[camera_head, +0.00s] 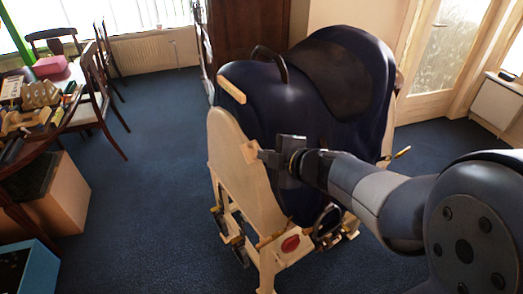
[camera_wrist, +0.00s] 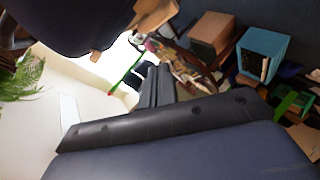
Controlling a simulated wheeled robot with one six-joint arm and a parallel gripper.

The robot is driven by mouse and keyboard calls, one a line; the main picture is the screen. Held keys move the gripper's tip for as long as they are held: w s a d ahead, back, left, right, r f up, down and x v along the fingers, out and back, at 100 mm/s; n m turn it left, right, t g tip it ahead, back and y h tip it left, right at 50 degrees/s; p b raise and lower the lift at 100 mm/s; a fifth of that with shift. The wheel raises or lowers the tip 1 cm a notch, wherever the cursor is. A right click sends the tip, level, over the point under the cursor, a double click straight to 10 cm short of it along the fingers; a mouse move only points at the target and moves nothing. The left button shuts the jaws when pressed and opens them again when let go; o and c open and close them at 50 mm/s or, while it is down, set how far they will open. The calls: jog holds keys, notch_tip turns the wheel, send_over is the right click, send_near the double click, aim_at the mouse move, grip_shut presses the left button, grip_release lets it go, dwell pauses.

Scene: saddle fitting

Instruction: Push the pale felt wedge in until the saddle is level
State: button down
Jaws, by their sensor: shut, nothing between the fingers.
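The dark blue saddle (camera_head: 275,110) with a black seat sits on a pale wooden stand (camera_head: 232,165). It seems tilted, though the camera angle makes this hard to judge. A small pale tan block (camera_head: 249,151), perhaps the felt wedge, is at the stand's upper edge beside the saddle. My gripper (camera_head: 260,155) is shut, its tips at or very near this block; I cannot tell whether they touch. A pale bar (camera_head: 231,89) lies higher up at the saddle's front. The wrist view shows my closed fingers (camera_wrist: 158,72) with nothing between them and a tan block (camera_wrist: 153,14) beyond.
A table (camera_head: 68,112) with several loose items and chairs stand at the left. A blue box (camera_head: 30,268) is on the floor at lower left. Wooden handles (camera_head: 270,240) stick out low on the stand. Blue carpet is clear between table and stand.

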jog(key=w+a+f, duration=0.1)
jog(key=w+f, duration=0.2)
jog(key=w, duration=0.2)
jog(key=shift+f+b, duration=0.35)
jog(key=shift+b, duration=0.05)
jog(key=shift+w, duration=0.1)
